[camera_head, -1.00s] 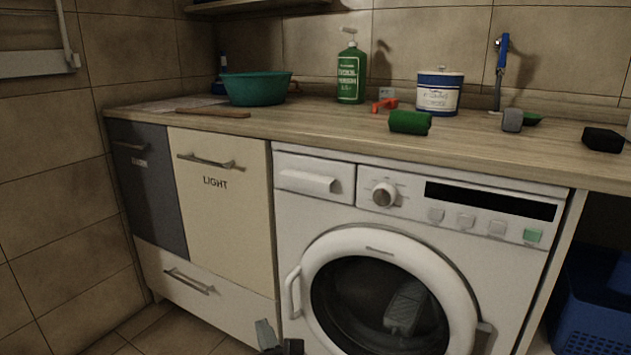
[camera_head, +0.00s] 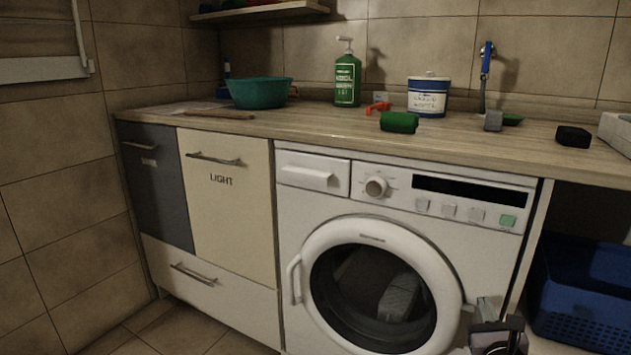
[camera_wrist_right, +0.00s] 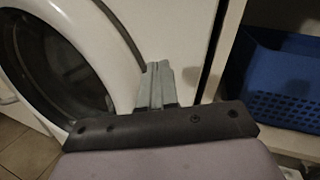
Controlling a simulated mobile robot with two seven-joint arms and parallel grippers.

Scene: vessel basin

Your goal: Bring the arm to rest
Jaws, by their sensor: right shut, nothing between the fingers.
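My right gripper (camera_head: 487,305) is low at the bottom right of the head view, in front of the washing machine's right side, below the counter. Its two grey fingers are together with nothing between them; they also show in the right wrist view (camera_wrist_right: 156,84), beside the washing machine door. The washing machine (camera_head: 300,222) has its round door (camera_head: 318,245) closed, with something grey dimly visible behind the glass. My left gripper is not in view.
A blue basket (camera_head: 575,315) stands under the counter at the right. On the wooden counter (camera_head: 300,128) are a teal basin (camera_head: 260,93), a green bottle (camera_head: 346,82), a white-and-blue tub (camera_head: 428,97), a green sponge (camera_head: 399,122) and a black block (camera_head: 573,136).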

